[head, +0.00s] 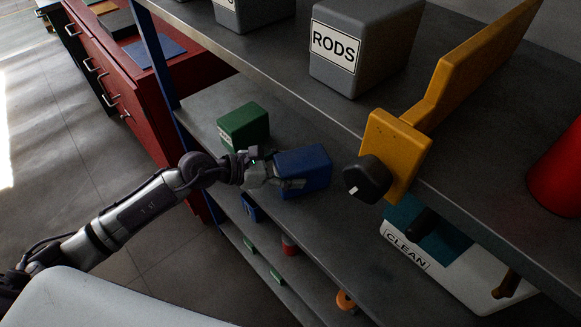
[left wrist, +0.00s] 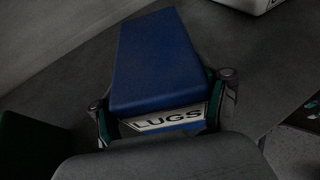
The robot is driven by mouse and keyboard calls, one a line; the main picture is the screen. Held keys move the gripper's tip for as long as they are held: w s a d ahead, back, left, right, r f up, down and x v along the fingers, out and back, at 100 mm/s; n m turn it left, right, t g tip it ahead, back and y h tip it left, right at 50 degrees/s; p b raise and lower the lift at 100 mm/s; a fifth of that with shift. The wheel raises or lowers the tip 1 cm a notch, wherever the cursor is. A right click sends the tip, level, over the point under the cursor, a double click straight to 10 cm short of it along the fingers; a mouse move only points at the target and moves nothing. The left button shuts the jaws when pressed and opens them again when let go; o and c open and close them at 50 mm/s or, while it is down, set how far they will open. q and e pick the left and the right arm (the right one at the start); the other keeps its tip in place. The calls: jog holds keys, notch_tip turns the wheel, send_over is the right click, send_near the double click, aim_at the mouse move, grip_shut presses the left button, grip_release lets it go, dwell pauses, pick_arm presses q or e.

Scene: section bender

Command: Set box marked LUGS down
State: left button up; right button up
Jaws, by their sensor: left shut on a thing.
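The box marked LUGS (head: 304,168) is blue, with a white label that reads in the left wrist view (left wrist: 165,65). It is at the middle shelf (head: 205,103), to the right of a green box. My left gripper (head: 282,178) reaches in from the left and is shut on the blue box, with one finger on each side of its labelled end in the left wrist view (left wrist: 165,100). The box's underside is hidden, so I cannot tell whether it touches the shelf. My right gripper is not in view.
A green box (head: 243,126) stands close to the left of my gripper. A yellow bracket with a black knob (head: 367,179) juts out to the right. A grey RODS box (head: 365,45) stands on the shelf above. A white CLEAN container (head: 450,265) is lower right.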

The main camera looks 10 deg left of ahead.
pick_arm(q)
jog(key=shift+f, duration=0.15)
jog(key=o, duration=1.5)
jog(key=shift+r, duration=0.2)
jog(key=shift+b+v, duration=1.75)
jog(key=shift+v, duration=4.25)
